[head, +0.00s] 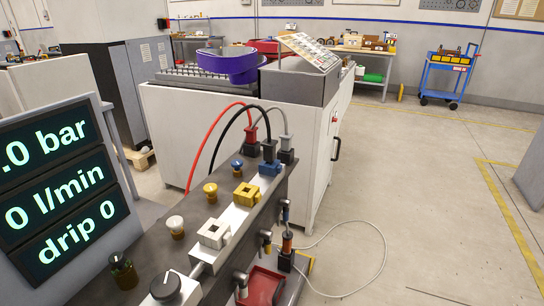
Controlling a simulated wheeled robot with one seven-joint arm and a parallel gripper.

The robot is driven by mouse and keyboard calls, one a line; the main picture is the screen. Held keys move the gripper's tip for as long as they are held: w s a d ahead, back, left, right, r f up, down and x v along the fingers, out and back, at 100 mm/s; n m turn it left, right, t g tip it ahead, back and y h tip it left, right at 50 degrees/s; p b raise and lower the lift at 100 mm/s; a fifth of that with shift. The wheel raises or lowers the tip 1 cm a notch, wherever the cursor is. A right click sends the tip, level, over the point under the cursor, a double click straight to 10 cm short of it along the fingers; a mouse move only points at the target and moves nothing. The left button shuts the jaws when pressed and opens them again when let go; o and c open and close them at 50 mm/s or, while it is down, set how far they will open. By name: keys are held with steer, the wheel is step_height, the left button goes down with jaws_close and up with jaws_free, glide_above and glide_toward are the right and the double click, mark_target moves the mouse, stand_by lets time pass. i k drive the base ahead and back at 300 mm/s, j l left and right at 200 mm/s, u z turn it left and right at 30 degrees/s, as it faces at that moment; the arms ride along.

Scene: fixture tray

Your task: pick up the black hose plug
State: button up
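The black hose plug (269,151) is at the far end of the fixture, at the end of a black hose (222,136) that arches up and over to the left. It stands upright at a blue block (270,168); I cannot tell how deep it sits. A red hose plug (252,134) is close on its left and a grey one (287,142) close on its right, each above a dark block. My gripper is not in view.
The fixture (150,240) also carries yellow (247,194) and white (213,233) square blocks, several knobs, and fittings on its right side. A display (60,185) stands at left. A white cabinet (185,130) is behind. Floor at right is mostly free, with a loose cable (385,250).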

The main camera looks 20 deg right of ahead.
mark_target(270, 148)
steer(key=k+u, duration=0.35)
steer(key=k+j+u, duration=0.15)
steer(key=u, duration=0.15)
steer(key=l+u, duration=0.15)
steer(key=u, duration=0.25)
steer(key=i+l+u, duration=0.1)
steer(key=u, duration=0.25)
steer(key=l+u, duration=0.5)
steer(key=u, duration=0.25)
steer(key=l, duration=0.95)
steer(key=k+l, duration=0.15)
steer(key=l, duration=1.75)
